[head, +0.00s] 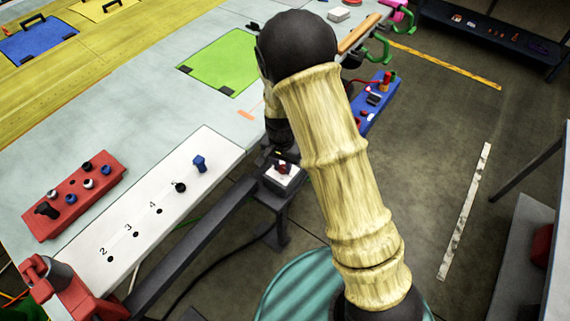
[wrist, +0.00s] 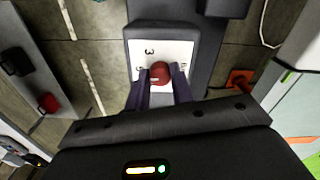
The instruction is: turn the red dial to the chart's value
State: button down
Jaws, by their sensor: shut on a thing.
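The red dial (wrist: 160,72) sits on a white face plate (wrist: 178,52) set in a dark grey box. A digit that looks like 3 shows on the plate above the dial; other marks near the dial are partly hidden by the fingers. My gripper (wrist: 161,78) is shut on the dial, one finger on each side. In the head view the dial (head: 284,169) shows on its box (head: 271,187) beside the table edge, below my dark wrist. I cannot read the dial's setting. No chart can be made out for certain.
A white strip (head: 138,191) numbered 2, 3, 4 has black spots and a blue knob (head: 199,163). A red block (head: 75,196) with several pegs lies left of it. A green mat (head: 221,62) and a blue tool block (head: 378,101) are further back. Open floor lies right.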

jog(key=shift+w+m, duration=0.1)
jog(key=shift+m, duration=0.5)
jog(key=c, duration=1.2)
grip_release()
jog(key=shift+r, duration=0.1)
